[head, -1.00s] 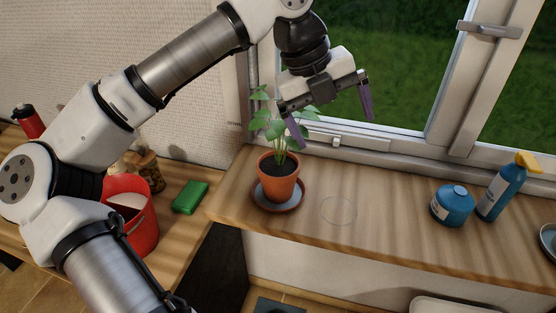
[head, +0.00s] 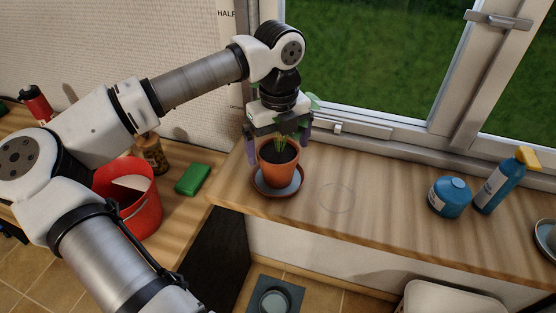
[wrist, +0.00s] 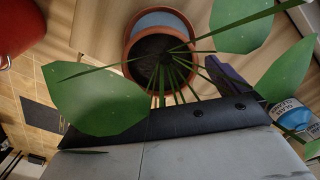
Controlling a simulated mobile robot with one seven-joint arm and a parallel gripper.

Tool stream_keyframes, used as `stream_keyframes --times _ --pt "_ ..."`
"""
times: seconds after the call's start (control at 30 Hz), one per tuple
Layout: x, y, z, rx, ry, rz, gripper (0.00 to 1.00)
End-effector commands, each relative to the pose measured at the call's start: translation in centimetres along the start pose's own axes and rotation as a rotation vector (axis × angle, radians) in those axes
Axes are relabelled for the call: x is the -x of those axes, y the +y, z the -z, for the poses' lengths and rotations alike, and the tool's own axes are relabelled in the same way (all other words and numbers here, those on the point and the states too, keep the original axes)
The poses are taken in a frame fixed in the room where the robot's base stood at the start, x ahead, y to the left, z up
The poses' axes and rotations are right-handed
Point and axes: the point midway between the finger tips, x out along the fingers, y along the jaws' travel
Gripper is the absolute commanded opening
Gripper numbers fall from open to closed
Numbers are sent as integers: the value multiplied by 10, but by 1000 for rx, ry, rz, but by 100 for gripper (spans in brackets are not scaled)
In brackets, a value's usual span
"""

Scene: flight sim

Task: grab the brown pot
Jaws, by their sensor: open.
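The brown pot (head: 279,171) is a terracotta pot with dark soil and a green plant. It stands upright on a saucer (head: 262,190) on the wooden sill. My gripper (head: 279,150) is open, with its purple fingers apart behind and to either side of the pot's upper part in the head view. In the wrist view, the pot's rim (wrist: 131,65) shows beyond the gripper body, with stems and large leaves (wrist: 98,98) close in front of the camera. Whether the fingers touch the pot cannot be told.
The window frame (head: 380,125) is close behind the gripper. A blue jar (head: 450,197) and a blue spray bottle (head: 502,182) stand at the right of the sill. A red bucket (head: 140,205) and green sponge (head: 192,179) are at the left. The middle sill is clear.

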Motion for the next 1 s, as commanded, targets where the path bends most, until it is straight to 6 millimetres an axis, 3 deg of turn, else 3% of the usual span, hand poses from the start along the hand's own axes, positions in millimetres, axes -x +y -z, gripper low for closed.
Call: stream_keyframes --times 0.3,0.57,1.0 --pt "-40 -1 -5 -1 3 0 100" --pt "-45 -1 -5 -1 0 0 100" --pt "-44 -1 -5 -1 1 0 44"
